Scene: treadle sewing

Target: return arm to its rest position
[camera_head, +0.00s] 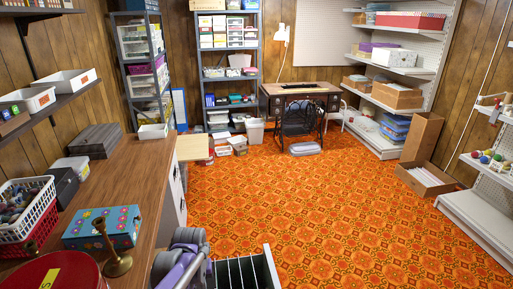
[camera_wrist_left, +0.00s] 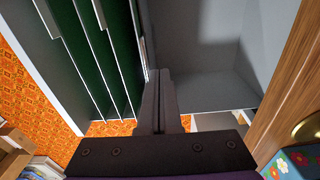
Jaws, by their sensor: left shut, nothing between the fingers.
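My left arm (camera_head: 183,260), purple and grey, shows at the bottom of the head view, beside the wooden counter and a pulled-out drawer. My left gripper (camera_wrist_left: 160,75) is in the middle of the left wrist view, its two dark fingers together with nothing between them. It is over or beside the drawer; I cannot tell how far its tips are from it. The drawer (camera_head: 270,267) holds several dark green hanging files (camera_head: 238,273). The files also fill the left of the wrist view (camera_wrist_left: 95,60). My right gripper is in neither view.
The wooden counter (camera_head: 135,180) carries a floral box (camera_head: 102,228), a brass candlestick (camera_head: 116,264), a white basket (camera_head: 27,207) and a red tin (camera_head: 50,273). A treadle sewing table (camera_head: 300,90) stands at the back. The orange patterned floor (camera_head: 330,200) is largely clear.

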